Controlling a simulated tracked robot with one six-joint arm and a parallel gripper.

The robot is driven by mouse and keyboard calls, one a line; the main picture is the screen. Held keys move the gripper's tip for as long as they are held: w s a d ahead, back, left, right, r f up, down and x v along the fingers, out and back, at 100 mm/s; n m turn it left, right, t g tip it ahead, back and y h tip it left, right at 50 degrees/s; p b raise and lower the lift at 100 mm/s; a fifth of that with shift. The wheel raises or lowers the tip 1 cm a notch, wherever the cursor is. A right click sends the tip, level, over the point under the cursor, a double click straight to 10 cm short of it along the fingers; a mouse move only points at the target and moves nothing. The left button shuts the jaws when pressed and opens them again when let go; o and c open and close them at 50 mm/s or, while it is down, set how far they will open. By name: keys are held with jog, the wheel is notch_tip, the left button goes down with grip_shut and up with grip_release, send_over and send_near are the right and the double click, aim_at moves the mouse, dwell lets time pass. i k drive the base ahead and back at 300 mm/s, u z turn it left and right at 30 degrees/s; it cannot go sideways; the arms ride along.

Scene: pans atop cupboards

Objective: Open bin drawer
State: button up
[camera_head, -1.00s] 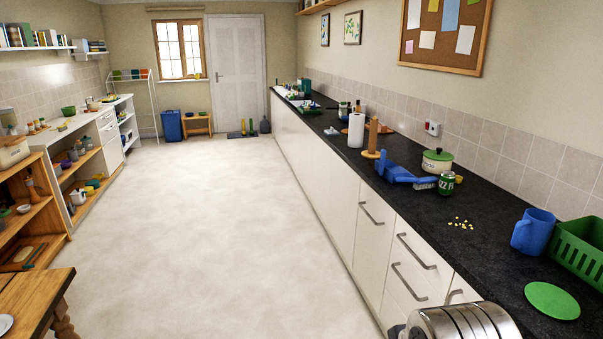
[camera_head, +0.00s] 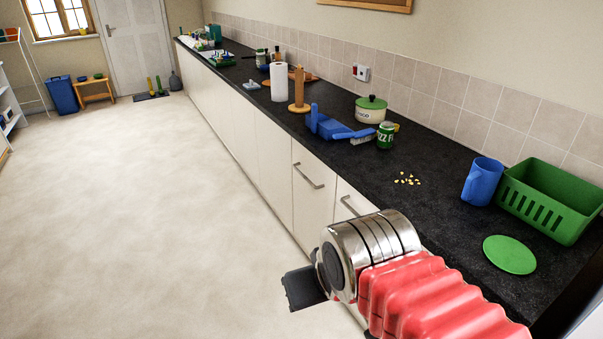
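A row of cream cupboard fronts runs under the black worktop on the right. One tall front (camera_head: 309,200) has a slanted metal handle (camera_head: 307,176) and looks shut. Beside it, nearer me, another front (camera_head: 348,192) shows its handle (camera_head: 350,206), with its lower part hidden behind my arm. I cannot tell which front is the bin drawer. My gripper (camera_head: 303,289) is a dark shape at the end of my metal and red arm, over the floor in front of the cupboards, apart from the handles. Its fingers are not clear enough to judge.
The worktop (camera_head: 430,214) holds a blue jug (camera_head: 482,181), a green basket (camera_head: 549,199), a green disc (camera_head: 509,254), yellow crumbs (camera_head: 407,179), a green can (camera_head: 386,135), a lidded pot (camera_head: 371,110) and a blue dustpan (camera_head: 335,125). The floor (camera_head: 160,210) at left is clear.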

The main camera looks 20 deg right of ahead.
aim_at(333, 201)
jog(key=i, duration=1.75)
jog(key=u, duration=1.7)
